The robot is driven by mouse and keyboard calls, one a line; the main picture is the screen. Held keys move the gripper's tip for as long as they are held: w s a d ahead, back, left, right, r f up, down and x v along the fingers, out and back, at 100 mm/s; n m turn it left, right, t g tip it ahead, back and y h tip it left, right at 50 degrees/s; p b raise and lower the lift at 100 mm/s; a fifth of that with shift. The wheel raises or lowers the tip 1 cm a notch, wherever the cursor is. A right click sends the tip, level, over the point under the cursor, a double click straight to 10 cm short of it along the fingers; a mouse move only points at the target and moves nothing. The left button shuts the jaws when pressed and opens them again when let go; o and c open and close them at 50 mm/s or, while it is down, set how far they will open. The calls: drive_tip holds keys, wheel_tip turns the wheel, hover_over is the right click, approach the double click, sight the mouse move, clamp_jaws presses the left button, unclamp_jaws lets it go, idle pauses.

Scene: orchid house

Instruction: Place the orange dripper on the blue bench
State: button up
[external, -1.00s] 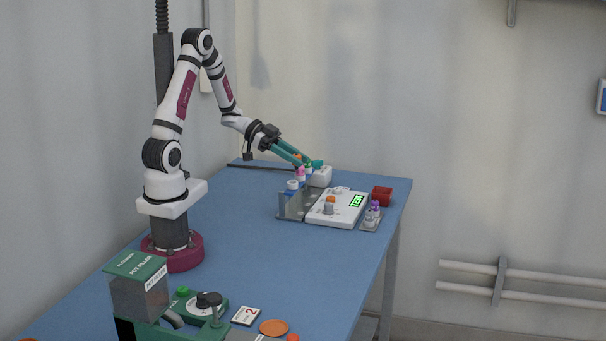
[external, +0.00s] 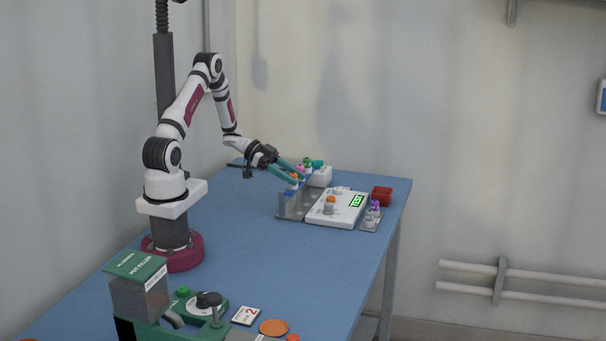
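An orange-topped dripper (external: 294,176) stands at the near left end of a row of small coloured-top drippers at the grey metal rack (external: 291,207). My gripper (external: 296,174) has its teal fingers reaching down to this row, right at the orange top. The fingers overlap the tops, and I cannot tell whether they are open or shut on one. Another orange-topped piece (external: 330,201) with a grey body stands on the white scale. The blue bench (external: 240,235) carries all of this.
Beside the rack are the white scale (external: 345,217) with a green display, a red bin (external: 382,195) and a small tray with purple-topped bottles (external: 373,211). A pot filler (external: 140,285) and an orange disc (external: 273,327) are at the front. The bench middle is clear.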

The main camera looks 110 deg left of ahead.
drive_tip(key=shift+o, duration=0.7)
